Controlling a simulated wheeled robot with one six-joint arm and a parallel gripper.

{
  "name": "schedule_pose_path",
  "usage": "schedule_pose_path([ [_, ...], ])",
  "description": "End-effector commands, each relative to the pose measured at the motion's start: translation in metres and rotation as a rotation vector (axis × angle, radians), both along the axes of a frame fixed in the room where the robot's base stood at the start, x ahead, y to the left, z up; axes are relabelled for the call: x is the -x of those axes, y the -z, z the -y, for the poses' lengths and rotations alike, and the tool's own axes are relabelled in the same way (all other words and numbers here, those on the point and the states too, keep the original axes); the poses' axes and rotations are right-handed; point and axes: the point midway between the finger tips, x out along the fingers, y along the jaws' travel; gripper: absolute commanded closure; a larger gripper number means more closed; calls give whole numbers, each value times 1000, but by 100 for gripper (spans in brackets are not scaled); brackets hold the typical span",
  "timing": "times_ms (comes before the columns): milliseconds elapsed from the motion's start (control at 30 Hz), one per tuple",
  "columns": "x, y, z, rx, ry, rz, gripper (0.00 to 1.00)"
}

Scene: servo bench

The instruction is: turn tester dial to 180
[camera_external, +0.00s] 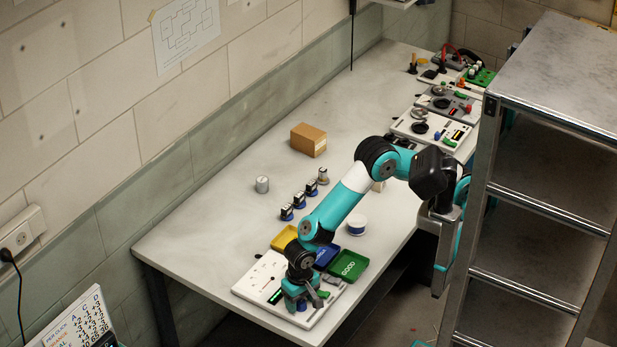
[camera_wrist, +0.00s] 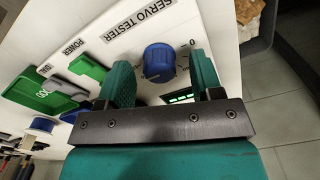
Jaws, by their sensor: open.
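The servo tester is a white panel (camera_external: 252,283) at the near end of the bench; its white face with the "SERVO TESTER" label (camera_wrist: 138,19) fills much of the wrist view. Its blue round dial (camera_wrist: 157,60) has a ring of marks, with "0" legible at the upper right. My gripper (camera_wrist: 161,72) is open, with one green finger on each side of the dial. I cannot tell whether either finger touches it. In the external view, my gripper (camera_external: 305,296) is low over the right part of the tester. The dial's pointer is not clear.
Yellow (camera_external: 284,238), blue (camera_external: 325,258) and green "GOOD" (camera_external: 348,265) bins stand just behind the tester. Several small servos (camera_external: 299,202), a metal can (camera_external: 262,184) and a cardboard box (camera_external: 308,140) are farther back. A metal shelf (camera_external: 540,200) stands at the right.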

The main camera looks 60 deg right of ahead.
Motion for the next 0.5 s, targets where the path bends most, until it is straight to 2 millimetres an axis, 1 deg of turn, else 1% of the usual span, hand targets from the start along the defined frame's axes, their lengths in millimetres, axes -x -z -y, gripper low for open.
schedule_pose_path([
  [167,0,-29,-1,-5,0,2,40],
  [500,0,-116,0,-6,1,3,40],
])
